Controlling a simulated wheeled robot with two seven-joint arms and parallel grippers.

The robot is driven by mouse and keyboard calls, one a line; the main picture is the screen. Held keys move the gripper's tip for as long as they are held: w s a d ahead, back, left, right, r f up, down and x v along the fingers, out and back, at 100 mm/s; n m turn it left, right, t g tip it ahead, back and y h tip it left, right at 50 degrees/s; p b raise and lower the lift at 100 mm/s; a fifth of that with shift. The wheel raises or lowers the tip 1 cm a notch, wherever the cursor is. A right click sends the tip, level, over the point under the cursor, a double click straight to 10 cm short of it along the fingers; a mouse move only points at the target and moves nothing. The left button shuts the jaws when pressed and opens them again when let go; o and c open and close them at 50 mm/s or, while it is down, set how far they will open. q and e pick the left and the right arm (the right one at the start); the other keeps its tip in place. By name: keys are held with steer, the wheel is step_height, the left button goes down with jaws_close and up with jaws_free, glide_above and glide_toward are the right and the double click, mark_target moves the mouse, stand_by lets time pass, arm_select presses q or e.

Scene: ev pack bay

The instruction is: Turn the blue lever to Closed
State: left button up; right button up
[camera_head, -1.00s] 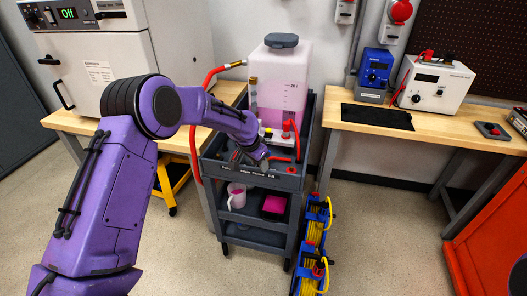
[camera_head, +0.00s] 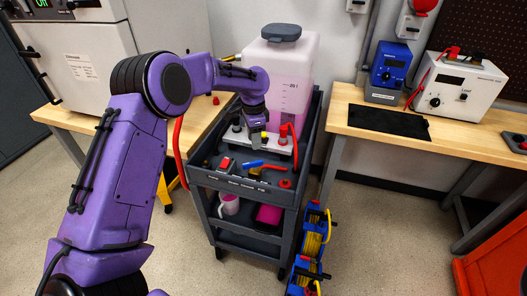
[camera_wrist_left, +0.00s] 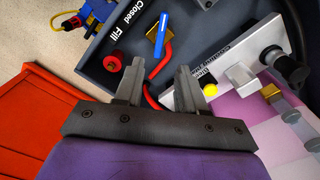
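The blue lever (camera_head: 252,163) lies on the top tray of the grey cart (camera_head: 232,186), near its front edge. In the left wrist view the blue lever (camera_wrist_left: 160,35) sits on a brass valve with a red hose. The printed words Closed (camera_wrist_left: 130,14) and Fill (camera_wrist_left: 113,37) are on the tray rim beside it. The lever points roughly along that rim, not clearly at either word. My left gripper (camera_head: 254,138) is over the tray, behind the lever and apart from it. In the wrist view the left gripper (camera_wrist_left: 158,77) has its fingers apart and empty. My right gripper is not in view.
A pink-filled tank (camera_head: 285,85) stands at the back of the cart. A red knob (camera_head: 286,184) sits near the lever. Yellow cable reels (camera_head: 312,240) stand right of the cart.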

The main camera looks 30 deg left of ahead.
mark_target(255, 162)
arm_select(q)
step_height(255, 162, down, 10)
steer(key=shift+s+f+p, duration=0.1)
steer(key=shift+f+p, duration=0.05)
steer(key=shift+p, duration=0.4)
jaws_close()
